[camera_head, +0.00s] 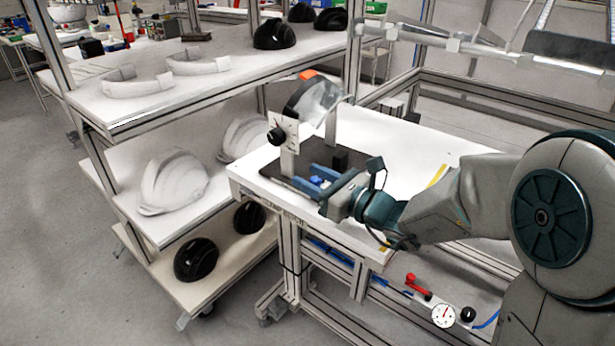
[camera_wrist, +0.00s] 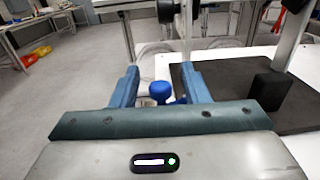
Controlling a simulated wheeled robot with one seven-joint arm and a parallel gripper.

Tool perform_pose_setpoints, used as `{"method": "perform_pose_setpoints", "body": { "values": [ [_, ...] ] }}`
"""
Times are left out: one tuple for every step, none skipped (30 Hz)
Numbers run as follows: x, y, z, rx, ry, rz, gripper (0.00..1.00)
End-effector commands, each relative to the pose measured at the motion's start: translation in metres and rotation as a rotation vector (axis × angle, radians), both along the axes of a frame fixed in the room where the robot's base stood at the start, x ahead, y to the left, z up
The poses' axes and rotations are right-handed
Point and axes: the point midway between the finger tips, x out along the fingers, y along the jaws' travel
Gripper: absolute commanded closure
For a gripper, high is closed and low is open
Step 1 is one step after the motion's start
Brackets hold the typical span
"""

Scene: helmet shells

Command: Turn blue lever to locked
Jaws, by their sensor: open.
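The blue lever shows in the wrist view as a round blue knob (camera_wrist: 160,92) on a short blue part, between my fingers. It also shows as a small blue patch in the head view (camera_head: 318,181). My gripper (camera_head: 311,178) is open at the front edge of the white bench, low over the dark base plate. In the wrist view its two blue fingers (camera_wrist: 159,73) stand apart on either side of the knob, with a gap visible on both sides. The lever's lower part and pivot are partly hidden by my gripper. I cannot read a locked marking.
A fixture with a clear visor (camera_head: 313,100) and a black knob (camera_head: 276,137) rises behind my gripper. A black block (camera_head: 340,159) stands on the base plate (camera_head: 308,156). A shelf rack (camera_head: 150,105) with helmet shells is at left. The bench's right part (camera_head: 400,150) is mostly clear.

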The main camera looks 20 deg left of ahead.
Motion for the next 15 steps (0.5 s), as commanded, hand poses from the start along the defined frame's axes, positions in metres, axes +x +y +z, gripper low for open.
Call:
{"method": "perform_pose_setpoints", "body": {
  "values": [
    [0.0017,0.0053,-0.0005,0.0,0.0,0.002,0.59],
    [0.0029,0.0074,-0.0005,-0.001,0.0,0.002,0.59],
    [0.0041,0.0096,-0.0006,-0.001,0.0,0.001,0.59],
    [0.0048,0.0109,-0.0006,-0.001,0.0,0.0,0.59],
    [0.0052,0.0119,-0.0006,-0.001,0.0,0.0,0.59],
    [0.0056,0.0129,-0.0005,-0.001,0.0,0.0,0.59],
    [0.0058,0.0134,-0.0004,-0.001,0.0,0.0,0.59],
    [0.0059,0.0137,-0.0004,-0.001,0.0,0.0,0.59],
    [0.0059,0.0138,-0.0003,-0.001,0.0,0.0,0.59],
    [0.0059,0.0138,-0.0003,-0.001,0.0,0.0,0.59],
    [0.0059,0.0137,-0.0003,-0.001,0.0,0.0,0.59],
    [0.0058,0.0136,-0.0002,-0.001,0.0,0.0,0.59],
    [0.0058,0.0136,-0.0002,-0.001,0.0,0.0,0.59],
    [0.0058,0.0135,-0.0002,-0.001,0.0,0.0,0.59],
    [0.0058,0.0135,-0.0002,-0.001,0.0,0.0,0.7]
  ]
}}
